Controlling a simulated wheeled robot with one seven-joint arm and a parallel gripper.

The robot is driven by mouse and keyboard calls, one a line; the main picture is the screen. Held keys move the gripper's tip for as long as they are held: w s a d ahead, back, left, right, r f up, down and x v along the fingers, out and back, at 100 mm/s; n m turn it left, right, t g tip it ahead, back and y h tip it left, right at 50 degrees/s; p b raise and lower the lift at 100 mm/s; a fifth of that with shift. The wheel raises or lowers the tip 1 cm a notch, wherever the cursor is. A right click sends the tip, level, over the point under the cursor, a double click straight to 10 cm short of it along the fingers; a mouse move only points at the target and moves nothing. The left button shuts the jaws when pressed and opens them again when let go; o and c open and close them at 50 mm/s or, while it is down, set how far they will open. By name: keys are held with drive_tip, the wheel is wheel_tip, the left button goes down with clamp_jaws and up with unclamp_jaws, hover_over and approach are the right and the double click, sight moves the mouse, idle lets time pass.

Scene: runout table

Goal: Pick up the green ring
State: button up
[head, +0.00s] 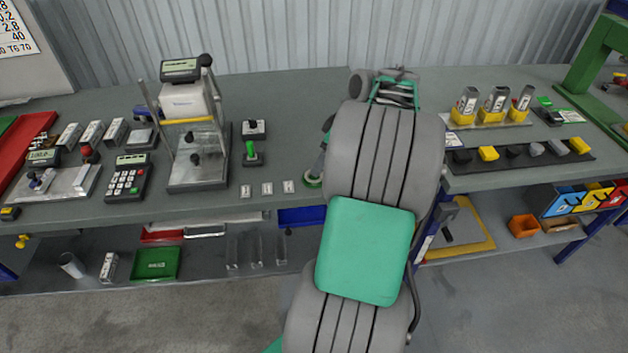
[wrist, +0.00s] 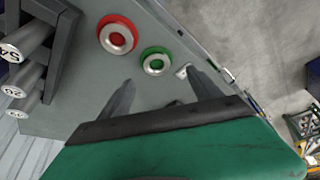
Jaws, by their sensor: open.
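The green ring (wrist: 156,61) lies flat on the grey table in the wrist view, with a pale metallic inner part. My gripper (wrist: 158,77) is open and empty in the wrist view. The ring appears just beyond the fingertips, roughly centred between them, and not between the fingers. In the head view my arm hides most of the gripper.
A red ring (wrist: 117,35) lies beside the green one, and my arm hides it in the head view. A small pale block (wrist: 182,71) is close to the right finger. Dark-framed cylinders (wrist: 28,70) stand at the left. Several instruments, including a tall tester (head: 195,120), occupy the table's left.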

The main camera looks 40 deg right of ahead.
sight(312, 178)
drive_tip(key=shift+d+f, duration=0.2)
drive_tip(key=shift+f, duration=0.25)
drive_tip(key=x, duration=0.2)
drive_tip(key=p+x, duration=0.1)
drive_tip(key=x, duration=0.1)
drive_tip(key=p+x, duration=0.1)
drive_tip(key=x, duration=0.1)
drive_tip(key=shift+w+f, duration=0.3)
drive_tip(key=shift+w, duration=0.15)
drive_tip(key=c, duration=1.5)
drive_tip(key=shift+c, duration=0.4)
drive_tip(key=shift+r, duration=0.1)
